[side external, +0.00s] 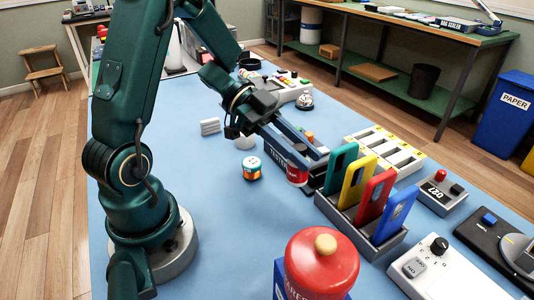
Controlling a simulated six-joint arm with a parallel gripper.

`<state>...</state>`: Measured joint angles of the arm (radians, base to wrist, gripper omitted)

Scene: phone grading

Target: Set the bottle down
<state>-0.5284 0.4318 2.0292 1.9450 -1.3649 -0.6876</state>
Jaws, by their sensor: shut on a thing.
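My gripper (314,158) reaches to the right and down over the middle of the blue table. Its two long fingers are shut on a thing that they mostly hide. A red and white piece (297,175) shows just below the fingers and looks like part of the bottle. I cannot tell whether its base touches the table.
A grey rack (342,212) with several coloured phones stands close to the right of the fingertips. A large red lid (322,268) is in the foreground. The blue mat (225,235) is clear at front left.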

